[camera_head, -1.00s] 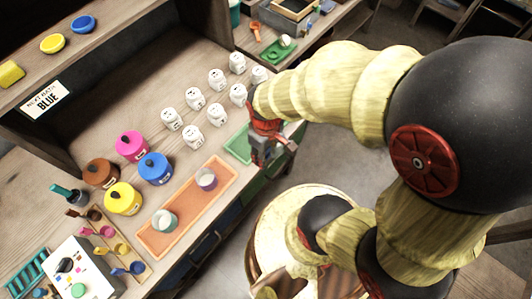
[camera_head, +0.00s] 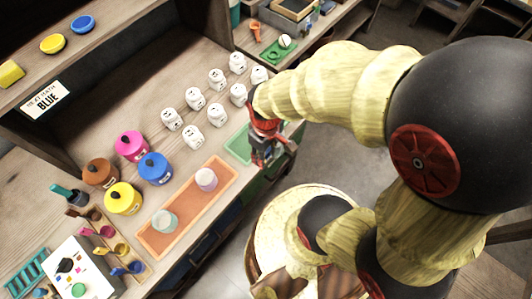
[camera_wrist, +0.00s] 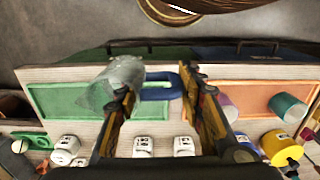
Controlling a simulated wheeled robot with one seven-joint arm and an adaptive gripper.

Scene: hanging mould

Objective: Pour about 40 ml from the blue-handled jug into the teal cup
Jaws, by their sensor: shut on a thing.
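My gripper (camera_wrist: 160,92) is shut on the blue handle (camera_wrist: 157,82) of the jug. The jug's clear, greyish body (camera_wrist: 113,84) shows to the left of the fingers in the wrist view, in front of the green tray; its fill level cannot be made out. In the head view my gripper (camera_head: 264,152) is at the counter's front edge by the green tray, and the jug is mostly hidden. The teal cup (camera_head: 164,222) stands upright on the orange tray, apart from my gripper. It also shows at the right in the wrist view (camera_wrist: 288,106).
A pale purple cup (camera_head: 206,179) stands on the orange tray (camera_head: 185,208), between the teal cup and my gripper. The green tray (camera_head: 238,146) lies beyond. Several white pots (camera_head: 195,98) and coloured lidded pots (camera_head: 154,168) stand behind. A sign (camera_head: 46,99) reads BLUE.

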